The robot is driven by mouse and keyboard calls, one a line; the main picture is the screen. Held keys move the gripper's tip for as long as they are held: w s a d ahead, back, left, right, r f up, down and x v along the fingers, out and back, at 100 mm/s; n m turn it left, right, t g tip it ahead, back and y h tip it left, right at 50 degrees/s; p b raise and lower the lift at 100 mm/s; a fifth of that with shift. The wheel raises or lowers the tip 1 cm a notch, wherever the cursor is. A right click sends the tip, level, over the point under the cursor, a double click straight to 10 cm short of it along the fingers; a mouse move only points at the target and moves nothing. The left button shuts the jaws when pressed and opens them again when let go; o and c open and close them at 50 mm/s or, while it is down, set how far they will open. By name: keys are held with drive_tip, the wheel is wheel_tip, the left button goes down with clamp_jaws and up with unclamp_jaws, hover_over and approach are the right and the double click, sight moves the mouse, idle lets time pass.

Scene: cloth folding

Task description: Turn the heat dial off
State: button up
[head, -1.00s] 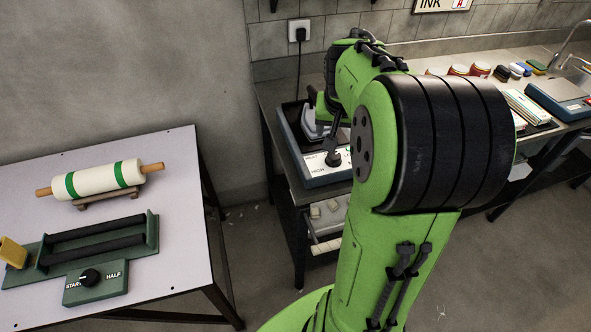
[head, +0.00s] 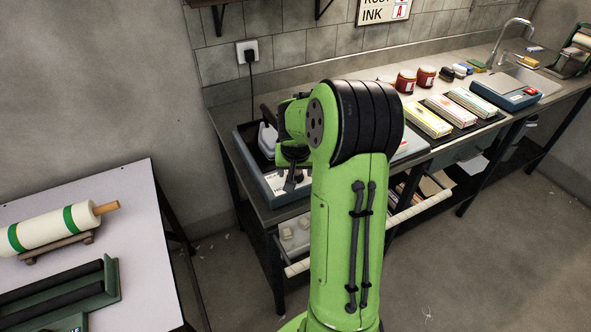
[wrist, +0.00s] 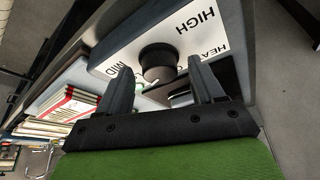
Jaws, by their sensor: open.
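The heat dial (wrist: 158,62) is a black round knob on a pale panel marked HIGH, MID and HEAT in the wrist view. My gripper (wrist: 158,72) is open, with one dark finger on each side of the dial and a gap to it on both sides; I cannot tell whether either finger touches it. In the head view the heating unit (head: 248,168) is a blue-grey box at the left end of the long bench.
The iron (head: 267,138) sits on the unit near a wall plug (head: 247,52). Ink jars (head: 406,81), boxes (head: 428,119) and a blue scale (head: 507,91) stand farther right on the bench (head: 459,134). A table with a roller (head: 52,228) is at left. Floor between is clear.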

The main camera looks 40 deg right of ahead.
drive_tip(key=shift+c, duration=0.4)
drive_tip(key=c, duration=1)
drive_tip(key=shift+o, duration=0.2)
drive_tip(key=n, duration=0.2)
drive_tip(key=n+y, duration=0.1)
drive_tip(key=n, duration=0.1)
drive_tip(key=n+t+y, duration=0.1)
drive_tip(key=n, duration=0.1)
drive_tip(key=shift+s+d+n, duration=0.1)
drive_tip(key=shift+d+n, duration=0.15)
drive_tip(key=shift+n, duration=0.15)
drive_tip(key=n+y+p, duration=0.1)
drive_tip(key=n, duration=0.2)
drive_tip(key=shift+d+n+y, duration=0.15)
drive_tip(key=shift+n+y, duration=0.15)
drive_tip(key=shift+y, duration=0.1)
drive_tip(key=shift+n+g+y+p, duration=0.3)
drive_tip(key=shift+n+y, duration=0.3)
drive_tip(key=shift+n, duration=1.1)
